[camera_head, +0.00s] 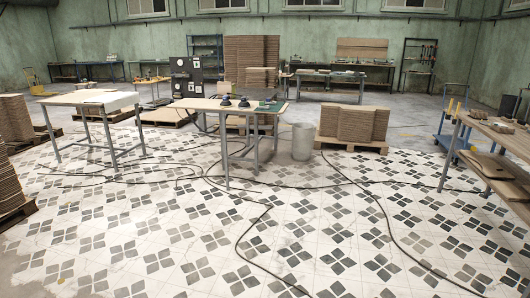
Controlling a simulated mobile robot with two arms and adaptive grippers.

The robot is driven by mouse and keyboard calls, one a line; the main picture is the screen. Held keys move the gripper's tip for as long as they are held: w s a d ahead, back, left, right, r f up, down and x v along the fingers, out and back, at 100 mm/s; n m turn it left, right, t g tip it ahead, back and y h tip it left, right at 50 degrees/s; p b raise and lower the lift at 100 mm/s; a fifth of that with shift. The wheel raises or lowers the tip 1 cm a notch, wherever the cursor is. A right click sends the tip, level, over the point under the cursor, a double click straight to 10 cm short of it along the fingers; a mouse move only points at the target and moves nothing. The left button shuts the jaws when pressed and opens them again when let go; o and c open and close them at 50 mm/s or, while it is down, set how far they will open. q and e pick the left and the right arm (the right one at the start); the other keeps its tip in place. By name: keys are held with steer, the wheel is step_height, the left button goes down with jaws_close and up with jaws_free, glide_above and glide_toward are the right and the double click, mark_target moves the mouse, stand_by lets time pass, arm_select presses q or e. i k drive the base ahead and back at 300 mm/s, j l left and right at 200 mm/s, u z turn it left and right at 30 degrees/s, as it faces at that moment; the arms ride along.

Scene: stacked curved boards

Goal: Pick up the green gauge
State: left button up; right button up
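A flat dark green piece (270,107) lies at the right end of the middle worktable (195,104). It is too small for me to tell whether it is the green gauge. Two dark rounded objects sit just left of it, one at the table's front (226,101) and one beside the green piece (244,103). Neither of my grippers shows in the head view.
A second table (75,99) stands to the left, and a wooden bench (500,137) at the right edge. A grey bin (302,142) and a pallet of stacked boards (352,124) stand right of the middle table. Cables cross the open tiled floor (200,240).

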mark_target(261, 105)
steer(key=i, duration=2.8)
